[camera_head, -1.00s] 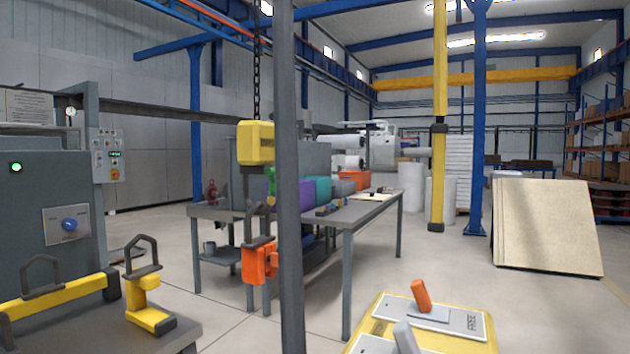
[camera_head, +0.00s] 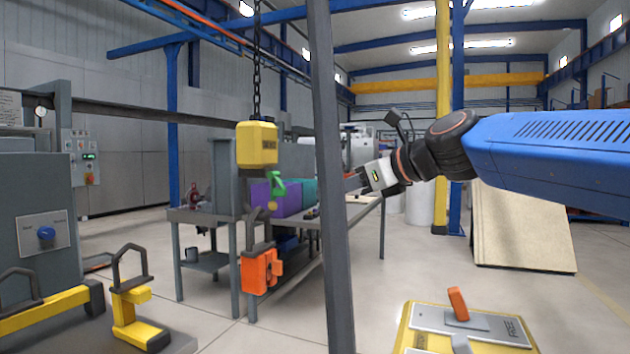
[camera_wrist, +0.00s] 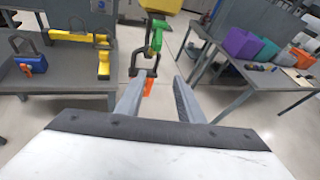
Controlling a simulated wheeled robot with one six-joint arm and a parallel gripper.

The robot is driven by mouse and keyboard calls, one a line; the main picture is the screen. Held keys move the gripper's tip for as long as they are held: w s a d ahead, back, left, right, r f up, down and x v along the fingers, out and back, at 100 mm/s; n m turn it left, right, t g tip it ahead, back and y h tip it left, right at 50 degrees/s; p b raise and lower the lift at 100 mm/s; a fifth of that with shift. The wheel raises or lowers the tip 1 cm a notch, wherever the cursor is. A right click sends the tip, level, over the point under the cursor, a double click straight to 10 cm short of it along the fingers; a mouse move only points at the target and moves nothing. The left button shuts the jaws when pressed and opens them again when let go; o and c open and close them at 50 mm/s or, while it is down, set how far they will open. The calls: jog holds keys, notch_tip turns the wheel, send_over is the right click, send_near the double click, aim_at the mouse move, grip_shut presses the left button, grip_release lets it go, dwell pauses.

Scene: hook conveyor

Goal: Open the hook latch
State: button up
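A yellow hoist block (camera_head: 257,146) hangs on a dark chain in the middle left of the head view. The hook under it has a green latch (camera_head: 277,188); the latch also shows in the wrist view (camera_wrist: 155,42). An orange load (camera_head: 259,272) hangs below by a dark shackle (camera_head: 258,236). I cannot tell whether the latch is open. My gripper (camera_wrist: 159,77) has its two fingers spread, with nothing held between them. In the wrist view the latch lies ahead, beyond the fingertips. In the head view the fingertips are partly hidden by a grey post.
The grey post (camera_head: 330,200) stands between the hook and my arm in the head view. A workbench with coloured bins (camera_head: 277,196) stands behind the hook. A table with yellow handled parts (camera_head: 132,312) is at left. A lever panel (camera_head: 470,333) is at lower right.

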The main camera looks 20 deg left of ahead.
aim_at(285, 192)
jog(key=shift+m+y, duration=0.4)
jog(key=shift+m, duration=0.2)
jog(key=shift+s+a+r+x, duration=0.15)
jog(key=shift+r+x, duration=0.25)
jog(key=shift+x, duration=1.9)
jog(key=shift+s+a+r+x, duration=0.15)
jog(key=shift+r+x, duration=0.25)
jog(key=shift+x, duration=1.85)
jog(key=shift+s+a+r+x, duration=0.1)
jog(key=shift+a+r+x, duration=0.25)
jog(key=shift+x, duration=1.95)
jog(key=shift+d, duration=0.15)
jog(key=shift+r, duration=0.1)
jog(key=c, duration=0.7)
